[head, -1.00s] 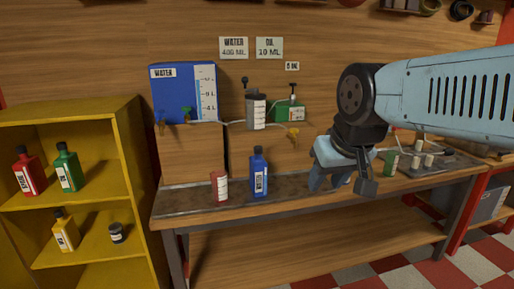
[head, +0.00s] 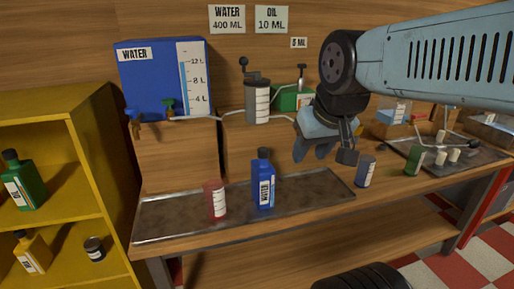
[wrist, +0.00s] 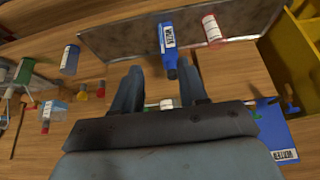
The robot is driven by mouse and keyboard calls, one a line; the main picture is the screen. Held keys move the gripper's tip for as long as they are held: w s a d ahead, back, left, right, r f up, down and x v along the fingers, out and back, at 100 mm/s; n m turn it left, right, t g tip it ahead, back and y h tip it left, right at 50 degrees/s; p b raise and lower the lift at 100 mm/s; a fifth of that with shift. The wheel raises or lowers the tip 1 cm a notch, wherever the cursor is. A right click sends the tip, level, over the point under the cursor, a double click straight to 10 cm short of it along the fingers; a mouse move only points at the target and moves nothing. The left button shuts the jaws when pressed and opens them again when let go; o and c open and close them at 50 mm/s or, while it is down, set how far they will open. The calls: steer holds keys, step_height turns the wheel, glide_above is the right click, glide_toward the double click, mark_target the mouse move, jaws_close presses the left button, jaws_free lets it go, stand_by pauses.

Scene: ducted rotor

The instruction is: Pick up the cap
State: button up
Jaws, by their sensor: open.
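A blue bottle labelled WATER (head: 263,187) stands upright on the metal tray (head: 310,190) on the bench. Its dark cap (head: 263,154) is on its neck. In the wrist view the bottle (wrist: 167,38) lies beyond my fingers, with the cap (wrist: 171,73) showing between the fingertips' directions. My gripper (head: 322,156) is open and empty, up and to the right of the bottle in the head view. Its two fingers (wrist: 158,72) are spread in the wrist view. I cannot tell the exact gap between fingers and cap.
A red cup (head: 215,201) stands left of the bottle. A blue cup (head: 366,171) and a green cup (head: 413,160) stand to the right. A blue water tank (head: 150,85) and a grey dispenser (head: 257,103) are behind. A yellow shelf (head: 60,110) with capped bottles is at left.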

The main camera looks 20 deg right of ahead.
steer(key=shift+w+a, duration=0.15)
steer(key=shift+a, duration=0.05)
steer(key=shift+o, duration=1.3)
steer(key=shift+w+r, duration=0.1)
steer(key=shift+r, duration=0.05)
steer(key=shift+o, duration=1.4)
steer(key=w+a+r+m+g+h, duration=0.1)
steer(key=w+m, duration=0.3)
steer(key=w, duration=0.6)
steer(key=shift+w+g, duration=0.3)
steer(key=shift+w, duration=0.1)
steer(key=m+h, duration=0.2)
steer(key=m, duration=0.3)
glide_above(263, 149)
steer(key=s+a, duration=0.4)
step_height(263, 149, down, 4)
steer(key=shift+g, duration=0.4)
steer(key=x, duration=1.2)
steer(key=shift+w+d+f, duration=0.15)
steer(key=shift+w+d, duration=0.05)
steer(key=shift+d, duration=0.1)
